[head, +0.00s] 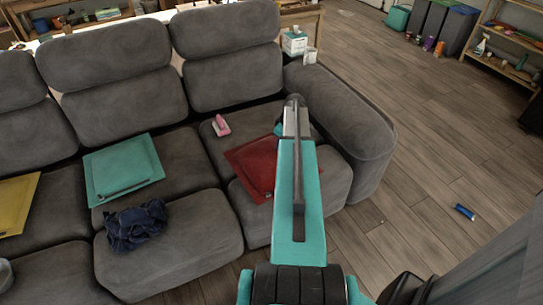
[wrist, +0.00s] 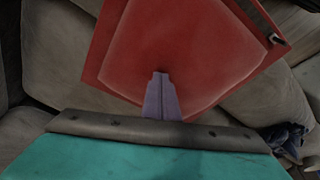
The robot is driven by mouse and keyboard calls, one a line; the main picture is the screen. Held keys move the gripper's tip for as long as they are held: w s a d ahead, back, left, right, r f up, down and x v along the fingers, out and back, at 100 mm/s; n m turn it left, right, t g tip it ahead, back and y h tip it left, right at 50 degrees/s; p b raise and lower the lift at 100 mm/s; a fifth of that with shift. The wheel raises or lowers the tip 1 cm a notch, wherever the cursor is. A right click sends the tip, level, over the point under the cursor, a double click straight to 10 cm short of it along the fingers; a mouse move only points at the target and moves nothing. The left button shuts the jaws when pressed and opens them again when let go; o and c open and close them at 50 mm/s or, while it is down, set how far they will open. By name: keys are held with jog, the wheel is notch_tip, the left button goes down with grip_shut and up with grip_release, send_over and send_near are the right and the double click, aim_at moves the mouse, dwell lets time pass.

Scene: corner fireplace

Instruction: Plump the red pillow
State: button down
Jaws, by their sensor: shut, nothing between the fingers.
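The red pillow (head: 251,162) lies on the right seat of the grey sofa, partly hidden behind my arm in the head view. I cannot tell whether the fingertips touch the cloth.
On the sofa (head: 110,83) lie a teal pillow (head: 124,168), a yellow pillow (head: 14,208), a dark blue cloth (head: 136,226) and a small pink object (head: 221,126). A tissue box (head: 294,44) and white cup (head: 310,56) stand behind the armrest. A blue can (head: 464,211) lies on the floor.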

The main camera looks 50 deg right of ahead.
jog(key=shift+f+b, duration=0.45)
jog(key=shift+f, duration=0.5)
jog(key=shift+r, duration=0.1)
jog(key=shift+r, duration=0.1)
jog(key=shift+r+p, duration=0.6)
jog(key=shift+r, duration=0.4)
jog(key=shift+s, duration=0.1)
